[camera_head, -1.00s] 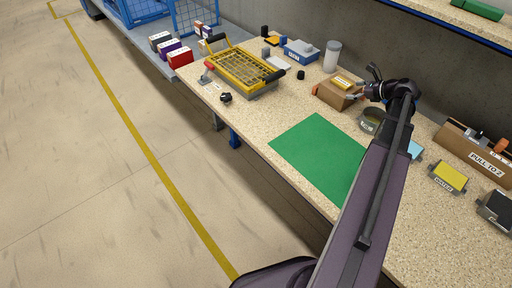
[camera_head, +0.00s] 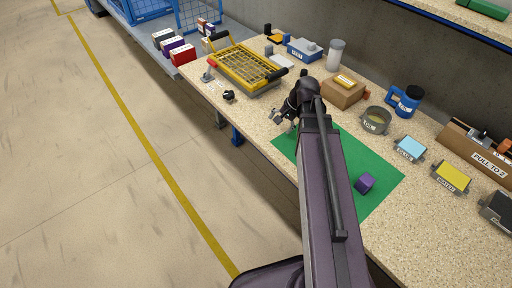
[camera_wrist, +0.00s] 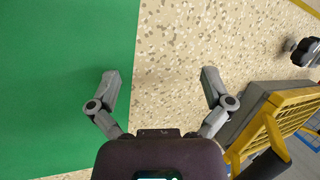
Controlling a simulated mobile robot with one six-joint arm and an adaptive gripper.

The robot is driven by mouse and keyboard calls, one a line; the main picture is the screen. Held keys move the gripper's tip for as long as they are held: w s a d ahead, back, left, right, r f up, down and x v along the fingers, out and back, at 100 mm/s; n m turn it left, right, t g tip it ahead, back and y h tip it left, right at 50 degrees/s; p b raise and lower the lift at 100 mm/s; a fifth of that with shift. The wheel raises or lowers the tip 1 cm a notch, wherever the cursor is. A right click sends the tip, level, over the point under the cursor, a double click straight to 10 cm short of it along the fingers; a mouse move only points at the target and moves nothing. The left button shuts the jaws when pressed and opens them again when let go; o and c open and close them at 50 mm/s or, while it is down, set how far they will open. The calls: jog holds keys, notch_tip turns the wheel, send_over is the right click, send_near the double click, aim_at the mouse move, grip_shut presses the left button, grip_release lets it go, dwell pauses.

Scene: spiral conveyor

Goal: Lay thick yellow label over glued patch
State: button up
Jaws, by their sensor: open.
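A thick yellow label (camera_head: 346,80) lies flat on top of the brown cardboard box (camera_head: 342,94) at the back of the bench. No bare glued patch shows on the box top; whether glue is under the label cannot be seen. My gripper (camera_head: 282,123) is over the far left edge of the green mat (camera_head: 387,168), apart from the box and to its left. In the wrist view my gripper (camera_wrist: 160,76) has its fingers wide apart with nothing between them, above the border of mat and speckled bench top.
A yellow wire rack (camera_head: 243,67) stands left of my gripper. A purple cube (camera_head: 365,183) sits on the mat.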

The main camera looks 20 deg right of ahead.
jog(key=s+a+n+h, duration=0.1)
jog(key=s+a+n, duration=0.1)
jog(key=a+n, duration=0.1)
jog(key=s+a+f+n+g+h, duration=0.1)
jog(key=s+a+n, duration=0.1)
jog(key=a+n, duration=0.1)
jog(key=s+a+n+g+h, duration=0.1)
jog(key=s+a+n, duration=0.1)
jog(key=a, duration=0.1)
jog(key=shift+a+f+n, duration=0.2)
jog(key=shift+a+n, duration=0.15)
jog(key=shift+n, duration=0.05)
jog(key=shift+s+a+n+h, duration=0.5)
jog(key=shift+a+n, duration=0.05)
jog(key=shift+n, duration=0.15)
notch_tip(320, 180, up, 17)
jog(key=p, duration=1.6)
jog(key=shift+f+p, duration=0.2)
jog(key=shift+p, duration=0.1)
